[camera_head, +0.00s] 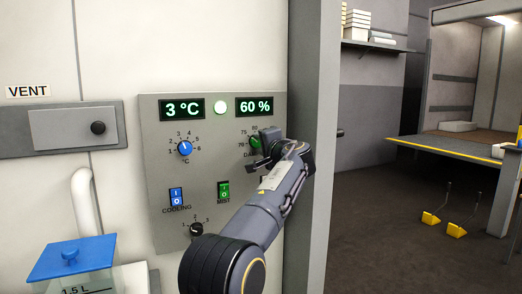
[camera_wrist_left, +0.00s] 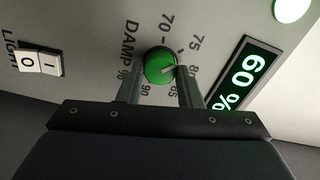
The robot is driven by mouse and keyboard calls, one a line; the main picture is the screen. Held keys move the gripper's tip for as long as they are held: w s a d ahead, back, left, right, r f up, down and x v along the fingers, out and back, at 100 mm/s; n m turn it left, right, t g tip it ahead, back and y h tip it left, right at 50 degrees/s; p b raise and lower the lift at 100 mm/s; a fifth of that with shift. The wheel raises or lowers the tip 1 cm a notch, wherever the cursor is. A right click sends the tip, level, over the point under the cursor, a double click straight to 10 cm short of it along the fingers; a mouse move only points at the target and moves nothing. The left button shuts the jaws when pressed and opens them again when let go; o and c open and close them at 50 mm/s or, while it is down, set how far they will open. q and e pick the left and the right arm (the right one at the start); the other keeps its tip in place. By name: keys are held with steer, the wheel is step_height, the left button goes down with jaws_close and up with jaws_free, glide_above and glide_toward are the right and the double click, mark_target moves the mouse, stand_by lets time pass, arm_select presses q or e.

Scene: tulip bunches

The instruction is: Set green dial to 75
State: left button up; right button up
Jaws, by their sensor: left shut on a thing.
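The green dial (camera_head: 255,142) sits on the grey control panel (camera_head: 222,205), under the display reading 60 % (camera_head: 255,107). My left gripper (camera_head: 260,155) partly covers it in the head view. In the left wrist view the green dial (camera_wrist_left: 160,66) is between the two fingers of my left gripper (camera_wrist_left: 160,78), which is shut on it. A pale pointer mark on the dial points right in that view, close to the right finger. The printed 75 and 70 lie above it, beside "DAMP %". Some numbers are partly hidden or hard to read. My right gripper is not in view.
The panel also has a blue dial (camera_head: 185,149), a blue switch (camera_head: 176,196), a green switch (camera_head: 224,190), a black dial (camera_head: 196,230) and a 3 °C display (camera_head: 182,109). A grey post (camera_head: 314,150) stands right of the panel. A blue-lidded container (camera_head: 72,262) is lower left.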

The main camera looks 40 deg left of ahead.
arm_select(q)
steer(key=shift+n, duration=0.4)
steer(key=o, duration=1)
steer(key=b+v, duration=0.2)
steer(key=v, duration=0.5)
steer(key=shift+s+d+b, duration=0.2)
steer(key=shift+d+b, duration=0.15)
steer(key=shift+b, duration=0.05)
